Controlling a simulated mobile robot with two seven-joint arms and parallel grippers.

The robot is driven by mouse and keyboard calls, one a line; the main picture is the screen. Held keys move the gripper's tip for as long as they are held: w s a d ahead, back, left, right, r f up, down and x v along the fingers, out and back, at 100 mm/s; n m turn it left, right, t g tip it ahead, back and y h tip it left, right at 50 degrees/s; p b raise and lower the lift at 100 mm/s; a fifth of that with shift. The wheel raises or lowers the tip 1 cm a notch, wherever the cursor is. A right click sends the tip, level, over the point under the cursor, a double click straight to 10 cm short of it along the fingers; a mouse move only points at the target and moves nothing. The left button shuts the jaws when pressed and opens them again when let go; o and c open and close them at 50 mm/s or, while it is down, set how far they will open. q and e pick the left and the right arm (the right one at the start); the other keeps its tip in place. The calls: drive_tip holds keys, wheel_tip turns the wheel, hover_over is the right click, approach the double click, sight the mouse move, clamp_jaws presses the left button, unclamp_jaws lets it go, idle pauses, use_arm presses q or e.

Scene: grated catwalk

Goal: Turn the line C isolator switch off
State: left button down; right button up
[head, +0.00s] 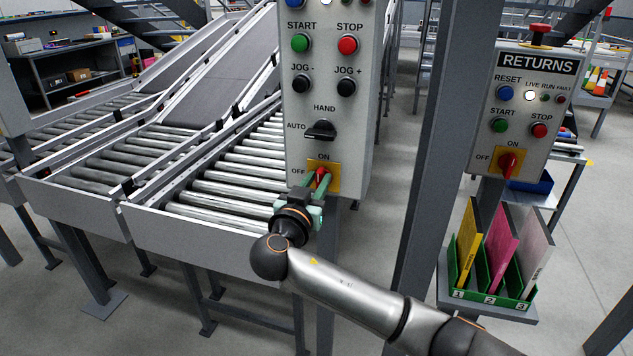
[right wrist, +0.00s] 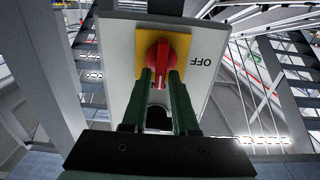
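The isolator switch is a red rotary handle (head: 321,175) on a yellow plate (head: 327,185), low on the grey control panel (head: 328,100). ON is printed above it and OFF to its left. The handle points up toward ON. My right gripper (head: 314,186) is at the handle, its green fingers covering part of it. OFF is at the right there. No line letter is readable on this panel. My left gripper is not in view.
A RETURNS panel (head: 520,100) with a similar red switch (head: 507,163) stands at right, behind a grey post (head: 435,140). Below it is a green rack (head: 492,278) with folders. Roller conveyors (head: 225,185) run at left. A black AUTO/HAND selector (head: 320,130) is above the isolator.

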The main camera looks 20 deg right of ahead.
clamp_jaws()
drive_tip(key=shift+a+f+n, duration=0.1)
drive_tip(key=shift+n, duration=0.2)
drive_tip(key=shift+b, duration=0.3)
drive_tip(key=shift+w+a+n, duration=0.1)
drive_tip(key=shift+n, duration=0.8)
drive_tip(key=shift+w+a+f+n+p, duration=0.15)
drive_tip(key=shift+n+p, duration=1)
drive_tip(key=shift+n, duration=1.4)
drive_tip(key=shift+w+a+f+n+p, duration=0.25)
drive_tip(key=shift+n+p, duration=0.9)
drive_tip(key=shift+n, duration=1.45)
drive_tip(key=shift+s+a+f+n+p, duration=0.1)
drive_tip(key=shift+f+n+p, duration=0.15)
drive_tip(key=shift+n+p, duration=1.6)
drive_tip(key=shift+n+b, duration=0.65)
drive_tip(key=shift+n, duration=0.25)
